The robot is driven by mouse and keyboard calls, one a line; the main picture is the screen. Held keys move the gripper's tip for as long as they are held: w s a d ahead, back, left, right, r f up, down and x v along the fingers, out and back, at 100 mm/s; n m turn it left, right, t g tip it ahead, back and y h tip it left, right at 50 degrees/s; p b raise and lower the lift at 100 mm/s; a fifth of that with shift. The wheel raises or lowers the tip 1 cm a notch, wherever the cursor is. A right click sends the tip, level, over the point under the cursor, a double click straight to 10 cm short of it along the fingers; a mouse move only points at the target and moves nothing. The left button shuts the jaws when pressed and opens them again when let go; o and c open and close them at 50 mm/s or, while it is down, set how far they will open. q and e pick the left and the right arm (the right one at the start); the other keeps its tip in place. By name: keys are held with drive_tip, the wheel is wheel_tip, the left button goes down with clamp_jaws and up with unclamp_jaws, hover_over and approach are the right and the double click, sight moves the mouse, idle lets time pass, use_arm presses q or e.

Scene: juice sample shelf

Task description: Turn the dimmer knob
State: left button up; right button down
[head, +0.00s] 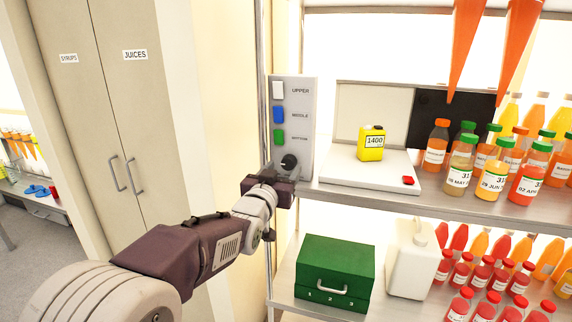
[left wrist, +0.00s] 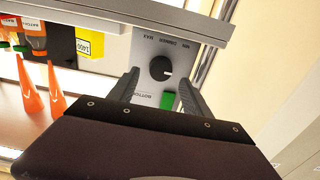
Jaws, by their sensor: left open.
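The black dimmer knob (head: 289,163) sits at the bottom of a grey control panel (head: 304,122) on the left shelf post, below white, blue and green switches. My left gripper (head: 280,180) is just below the knob, its fingers mostly hidden in the head view. In the left wrist view the picture is upside down, and the knob (left wrist: 161,68) shows between the two spread fingers of my left gripper (left wrist: 157,77), with its pointer mark to the right. The gripper is open; contact with the knob cannot be told. My right gripper is not in view.
Right of the panel, a white scale (head: 362,172) bears a yellow canister (head: 372,143). Several juice bottles stand further right. A green box (head: 321,272) and a white jug (head: 411,262) are on the lower shelf. The shelf edge (left wrist: 130,13) runs close to the knob.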

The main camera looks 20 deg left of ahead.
sight(287, 163)
use_arm(q)
drive_tip(key=shift+w, duration=1.6)
drive_tip(key=shift+c, duration=0.4)
clamp_jaws()
drive_tip(key=shift+f+n+b, duration=0.2)
drive_tip(key=shift+n+b, duration=0.25)
drive_tip(key=shift+n, duration=0.25)
drive_tip(key=shift+r+n, duration=0.15)
drive_tip(key=shift+n, duration=0.55)
